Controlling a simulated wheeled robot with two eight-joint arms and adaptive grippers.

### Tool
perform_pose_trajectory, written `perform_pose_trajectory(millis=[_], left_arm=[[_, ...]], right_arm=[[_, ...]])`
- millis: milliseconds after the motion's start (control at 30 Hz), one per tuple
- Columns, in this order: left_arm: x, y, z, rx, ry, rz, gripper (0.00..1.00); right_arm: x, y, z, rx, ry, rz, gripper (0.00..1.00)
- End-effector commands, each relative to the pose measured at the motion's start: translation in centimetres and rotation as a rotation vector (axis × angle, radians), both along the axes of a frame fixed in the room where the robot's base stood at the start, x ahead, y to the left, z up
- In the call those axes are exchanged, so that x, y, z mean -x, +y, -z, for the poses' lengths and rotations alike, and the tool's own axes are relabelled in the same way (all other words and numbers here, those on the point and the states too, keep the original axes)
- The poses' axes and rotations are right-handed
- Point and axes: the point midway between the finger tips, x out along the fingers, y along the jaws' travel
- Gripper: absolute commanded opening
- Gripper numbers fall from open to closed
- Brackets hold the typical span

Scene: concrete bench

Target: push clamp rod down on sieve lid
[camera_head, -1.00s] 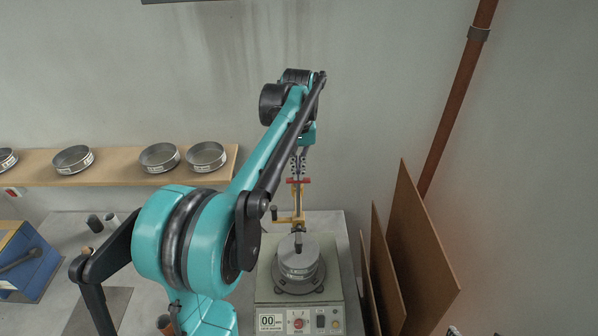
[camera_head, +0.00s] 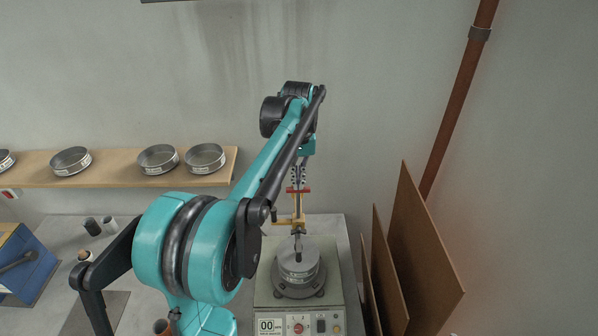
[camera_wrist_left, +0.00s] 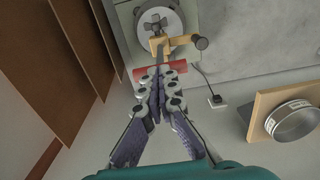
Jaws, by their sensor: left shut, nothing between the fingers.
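The sieve stack with its grey lid (camera_head: 299,261) stands on the shaker machine (camera_head: 270,299). Above it is the clamp, with a yellow bracket (camera_head: 288,222), a red crossbar (camera_head: 299,190) and a dark rod end (camera_head: 298,246) at the lid's middle; I cannot tell whether they touch. My left gripper (camera_head: 298,183) is shut and empty, pointing down at the red crossbar. In the left wrist view its fingertips (camera_wrist_left: 159,76) are together over the red crossbar (camera_wrist_left: 140,73); the lid (camera_wrist_left: 172,22) shows beyond the bracket (camera_wrist_left: 180,41). My right gripper is not in view.
Brown boards (camera_head: 415,255) lean on the wall right of the machine. A wooden shelf (camera_head: 110,177) with several sieves (camera_head: 205,158) is at the left. A blue box (camera_head: 25,265) and small cups (camera_head: 92,227) stand on the bench. My left arm hides part of the bench.

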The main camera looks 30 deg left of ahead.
Motion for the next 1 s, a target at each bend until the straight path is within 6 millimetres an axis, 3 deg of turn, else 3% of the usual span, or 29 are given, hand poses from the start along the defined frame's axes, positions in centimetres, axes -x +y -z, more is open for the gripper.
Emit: perform_pose_trajectory(millis=[767, 1000], left_arm=[[0.0, 0.0, 2.9, 0.0, 0.0, 0.0, 0.0], [0.0, 0.0, 2.6, 0.0, 0.0, 0.0, 0.0]], right_arm=[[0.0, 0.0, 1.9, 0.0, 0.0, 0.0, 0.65], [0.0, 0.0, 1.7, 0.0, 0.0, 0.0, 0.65]])
